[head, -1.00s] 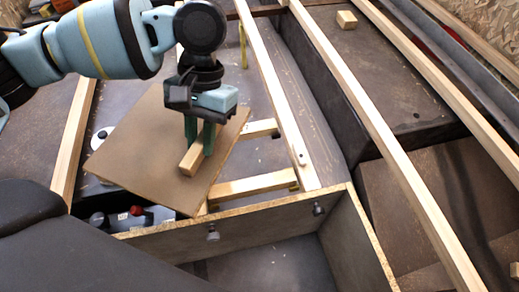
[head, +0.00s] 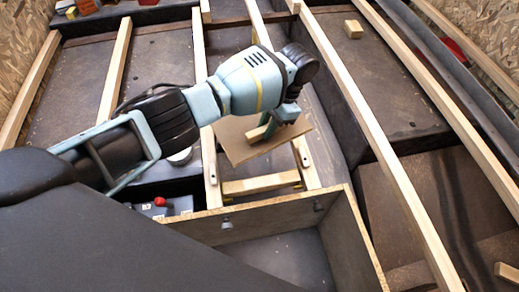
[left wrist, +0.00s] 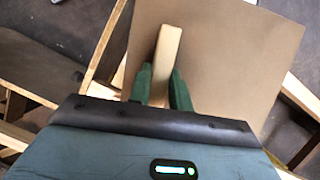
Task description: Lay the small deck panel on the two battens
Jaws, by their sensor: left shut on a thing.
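The small deck panel (head: 238,150) is a flat brown board with a light wooden grip block (head: 256,133) on its top; the panel also fills much of the left wrist view (left wrist: 230,60). My left gripper (head: 268,129) is shut on that block, one green finger on each side of it in the left wrist view (left wrist: 161,88). The panel hangs over the bay between two long rails, turned askew to them. One short cross batten (head: 262,184) shows in front of the panel. The other batten is hidden. I cannot tell whether the panel touches anything. My right gripper is out of view.
Long pale rails (head: 210,160) run along both sides of the bay. An open plywood box (head: 280,212) stands in front. A grey device with a red knob (head: 160,202) sits at its left. A loose wood block (head: 353,29) lies on the right arch.

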